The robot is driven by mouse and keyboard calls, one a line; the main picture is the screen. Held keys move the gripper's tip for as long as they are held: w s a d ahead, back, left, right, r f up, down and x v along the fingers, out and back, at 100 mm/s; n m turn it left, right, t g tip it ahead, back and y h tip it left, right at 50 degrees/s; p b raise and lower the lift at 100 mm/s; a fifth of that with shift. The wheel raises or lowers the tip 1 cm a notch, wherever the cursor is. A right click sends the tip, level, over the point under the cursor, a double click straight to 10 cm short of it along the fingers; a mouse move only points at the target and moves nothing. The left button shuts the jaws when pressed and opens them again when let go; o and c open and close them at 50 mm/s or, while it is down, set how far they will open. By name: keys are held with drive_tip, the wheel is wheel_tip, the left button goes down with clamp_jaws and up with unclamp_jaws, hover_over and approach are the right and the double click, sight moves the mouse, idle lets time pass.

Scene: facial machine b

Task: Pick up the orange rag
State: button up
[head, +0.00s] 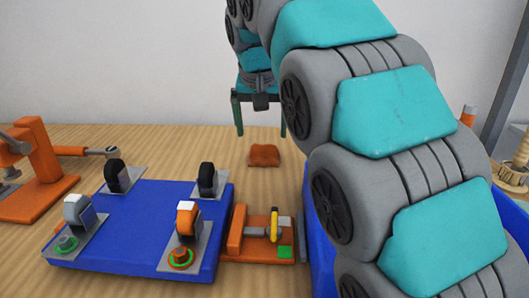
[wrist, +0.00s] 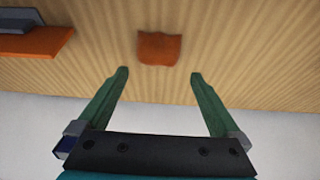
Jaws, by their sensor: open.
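The orange rag (head: 264,155) lies small and crumpled on the wooden table, behind the blue platform in the head view. In the wrist view the rag (wrist: 159,49) lies above and between the fingertips, apart from them. My gripper (head: 260,132) hangs over the back part of the table, near the rag. In the wrist view its two green fingers (wrist: 158,73) are spread wide with nothing between them. No contact with the rag shows.
A blue platform (head: 140,200) with black-and-grey fixtures stands at front left, with an orange fixture (head: 262,250) at its right side. An orange machine (head: 40,175) stands at far left. A blue bin (head: 322,265) is partly hidden behind my arm. Bare table (head: 215,142) surrounds the rag.

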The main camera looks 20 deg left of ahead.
sight(264, 145)
drive_tip(key=shift+d+p+x, duration=0.15)
drive_tip(key=shift+p+x, duration=0.05)
drive_tip(key=shift+x, duration=1.4)
drive_tip(key=shift+d+p+x, duration=0.1)
drive_tip(key=shift+p+x, duration=0.05)
drive_tip(key=shift+x, duration=1.4)
drive_tip(key=c, duration=1.1)
drive_tip(key=shift+r, duration=0.1)
drive_tip(key=shift+w+a+r+p, duration=0.1)
drive_tip(key=shift+r+p, duration=0.65)
drive_tip(key=shift+r, duration=2.7)
drive_tip(key=s+d+b, duration=0.1)
drive_tip(key=s+b, duration=0.1)
drive_tip(key=s, duration=0.4)
drive_tip(key=s+d+b, duration=0.2)
drive_tip(key=s, duration=0.3)
drive_tip(key=s+d+b, duration=0.1)
drive_tip(key=s+b, duration=0.1)
drive_tip(key=s, duration=0.4)
drive_tip(key=shift+s+d, duration=0.15)
drive_tip(key=shift+s, duration=0.2)
